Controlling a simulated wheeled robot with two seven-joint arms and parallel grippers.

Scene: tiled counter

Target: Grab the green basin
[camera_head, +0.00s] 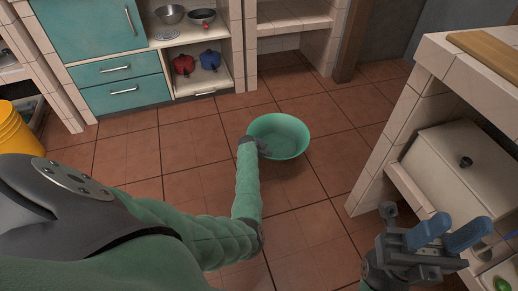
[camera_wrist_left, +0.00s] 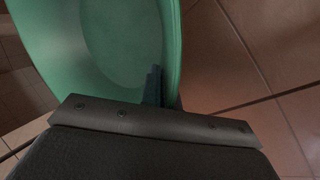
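The green basin (camera_head: 285,137) is round and wide and appears over the floor tiles in the middle of the head view. Its inside and rim fill the upper left of the left wrist view (camera_wrist_left: 95,45). My left gripper (camera_head: 262,148) is at the basin's near-left rim. In the left wrist view a dark blue finger (camera_wrist_left: 154,86) lies against the inner side of the rim. The other finger is hidden, so I cannot tell whether the rim is gripped. My right gripper (camera_head: 450,232) is at the lower right, empty, its two blue fingers apart.
A tiled counter (camera_head: 440,95) with a cream box (camera_head: 455,165) on its lower shelf stands at the right, close to my right gripper. Teal cabinets (camera_head: 122,93) and a shelf with red and blue pots (camera_head: 210,60) are at the back. A yellow bucket (camera_head: 18,130) stands left.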

